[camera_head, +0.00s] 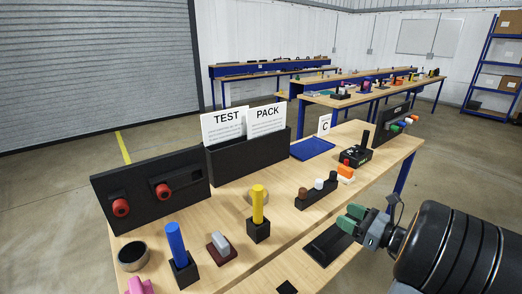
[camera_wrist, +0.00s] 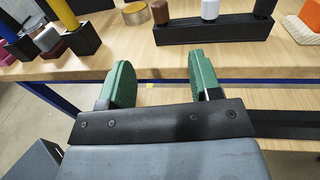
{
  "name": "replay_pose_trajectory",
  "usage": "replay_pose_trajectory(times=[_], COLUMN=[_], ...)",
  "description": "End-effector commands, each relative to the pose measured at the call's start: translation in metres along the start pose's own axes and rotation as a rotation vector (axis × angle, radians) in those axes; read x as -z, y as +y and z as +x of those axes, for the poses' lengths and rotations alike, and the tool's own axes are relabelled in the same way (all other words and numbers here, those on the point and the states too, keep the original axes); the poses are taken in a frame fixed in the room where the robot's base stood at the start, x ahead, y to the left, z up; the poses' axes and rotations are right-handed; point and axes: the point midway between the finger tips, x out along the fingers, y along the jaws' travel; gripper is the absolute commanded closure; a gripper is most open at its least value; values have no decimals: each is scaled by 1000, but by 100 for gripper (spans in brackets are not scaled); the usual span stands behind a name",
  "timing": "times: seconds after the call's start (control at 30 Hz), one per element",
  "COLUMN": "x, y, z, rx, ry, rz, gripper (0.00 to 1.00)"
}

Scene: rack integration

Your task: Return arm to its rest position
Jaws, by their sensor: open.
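My gripper (camera_head: 351,218) has green fingers and is at the right of the head view, near the front edge of the wooden table (camera_head: 262,262). In the wrist view its two green fingers (camera_wrist: 157,85) stand wide apart with nothing between them. The table edge lies beyond the fingers there. A black block with brown, white and black pegs (camera_head: 317,192) stands on the table past my gripper; it also shows at the top of the wrist view (camera_wrist: 215,30). My arm fills the lower right of the head view.
A blue cylinder (camera_head: 176,243) and a yellow cylinder (camera_head: 258,204) stand upright in black holders. A black panel with red knobs (camera_head: 150,187) and a holder with TEST and PACK cards (camera_head: 248,157) line the back. A blue tray (camera_head: 312,148) lies farther right. Floor is clear at left.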

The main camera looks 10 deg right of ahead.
Motion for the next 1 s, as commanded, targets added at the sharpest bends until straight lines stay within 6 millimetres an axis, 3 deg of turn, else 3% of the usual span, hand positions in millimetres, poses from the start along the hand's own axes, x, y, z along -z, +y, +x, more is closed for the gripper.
replay_pose_trajectory(times=[0.1,0.23,0.33,0.47,0.57,0.7,0.83,1.0], x=[6,45,64,67,51,11,-25,-55], y=[-1,18,53,103,129,149,168,196], z=[0,-5,-9,-13,-17,-12,2,19], rx=[5,-96,-296,-700,-1033,-1407,-1562,-1597], ry=[31,230,438,673,784,829,798,703], rz=[-58,-192,-395,-790,-1155,-1656,-1959,-2148], gripper=[42,42,42,42,42,42,42,42])
